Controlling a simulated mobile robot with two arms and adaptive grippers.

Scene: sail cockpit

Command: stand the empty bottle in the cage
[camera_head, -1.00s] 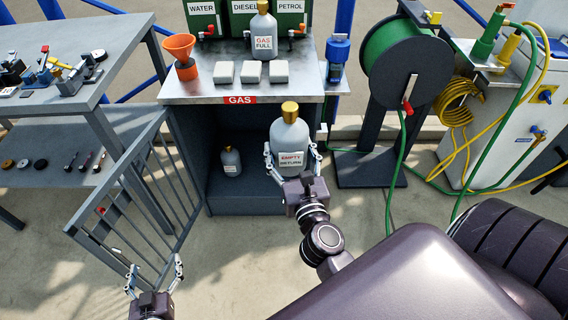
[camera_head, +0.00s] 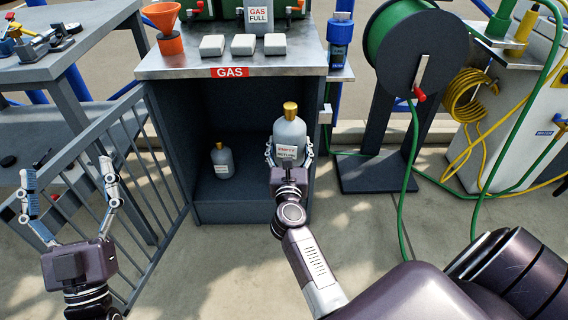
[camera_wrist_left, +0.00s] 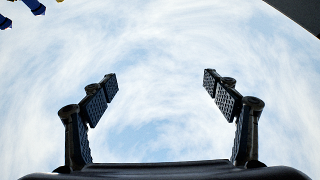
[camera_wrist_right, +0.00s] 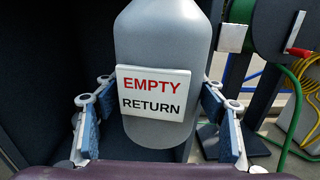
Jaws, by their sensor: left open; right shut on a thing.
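The empty bottle (camera_head: 289,138) is grey with a gold cap and a label reading EMPTY RETURN. My right gripper (camera_head: 289,158) is shut on it and holds it upright at the right part of the cage's open front. The bottle also fills the middle of the right wrist view (camera_wrist_right: 160,45), with a finger on each side. The cage (camera_head: 240,205) is the dark grey compartment under the GAS counter, with its barred door (camera_head: 150,185) swung open to the left. My left gripper (camera_head: 68,195) is open and empty in front of the door; the left wrist view shows its spread fingers (camera_wrist_left: 160,90) against sky.
A smaller grey bottle (camera_head: 222,162) stands inside the cage at the left. The GAS FULL bottle (camera_head: 258,17), an orange funnel (camera_head: 170,45) and white blocks (camera_head: 243,44) stand on the counter (camera_head: 200,66). A hose reel (camera_head: 415,50) stands to the right.

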